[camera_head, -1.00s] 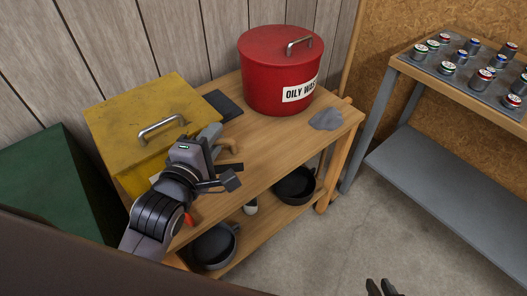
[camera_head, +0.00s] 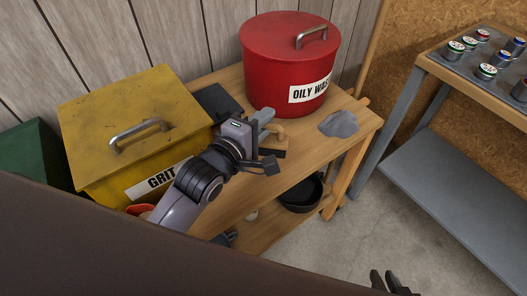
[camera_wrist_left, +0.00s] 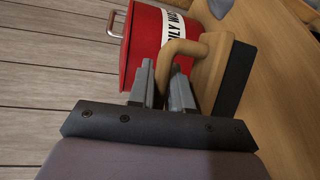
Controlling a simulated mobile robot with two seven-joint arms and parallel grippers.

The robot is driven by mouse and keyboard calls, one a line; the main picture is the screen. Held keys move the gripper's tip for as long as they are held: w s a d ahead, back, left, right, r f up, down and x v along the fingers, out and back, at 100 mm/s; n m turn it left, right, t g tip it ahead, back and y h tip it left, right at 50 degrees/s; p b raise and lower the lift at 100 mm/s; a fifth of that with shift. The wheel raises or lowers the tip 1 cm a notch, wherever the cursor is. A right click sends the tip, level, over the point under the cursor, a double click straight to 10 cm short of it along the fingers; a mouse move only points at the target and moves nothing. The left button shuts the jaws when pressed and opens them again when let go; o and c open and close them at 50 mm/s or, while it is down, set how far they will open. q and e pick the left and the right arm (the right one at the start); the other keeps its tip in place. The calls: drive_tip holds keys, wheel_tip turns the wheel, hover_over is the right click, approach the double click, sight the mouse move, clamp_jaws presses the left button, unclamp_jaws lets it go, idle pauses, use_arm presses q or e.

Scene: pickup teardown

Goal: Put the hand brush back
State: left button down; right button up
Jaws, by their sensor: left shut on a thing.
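The hand brush (camera_head: 278,133) has a pale wooden handle and block with black bristles. It is over the wooden table top (camera_head: 235,184), in front of the red can; I cannot tell whether the bristles touch the wood. My left gripper (camera_head: 264,124) is shut on its handle. In the left wrist view the curved handle (camera_wrist_left: 188,47) runs between the fingers (camera_wrist_left: 161,85), with the dark bristles (camera_wrist_left: 233,78) at right. Part of the brush is hidden behind the gripper in the head view. My right gripper (camera_head: 390,284) shows only dark fingertips at the bottom edge.
A red OILY WASTE can (camera_head: 290,62) stands at the back, a yellow GRIT box (camera_head: 135,105) at left. A dark flat pad (camera_head: 219,103) lies between them. A grey rag (camera_head: 338,124) lies at right. A black pan (camera_head: 300,195) sits on the lower shelf.

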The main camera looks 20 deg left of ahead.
sight(263, 150)
use_arm(q)
wheel_tip(263, 150, down, 9)
drive_tip(key=shift+b, duration=0.65)
drive_tip(key=shift+f, duration=0.1)
drive_tip(key=c, duration=1.1)
unclamp_jaws()
drive_tip(key=shift+f, duration=0.1)
drive_tip(key=shift+o, duration=0.2)
drive_tip(key=shift+r, duration=0.2)
drive_tip(key=shift+s+f, duration=0.1)
drive_tip(key=shift+s, duration=0.2)
drive_tip(key=v, duration=1.1)
drive_tip(key=shift+a, duration=0.15)
drive_tip(key=shift+s, duration=0.2)
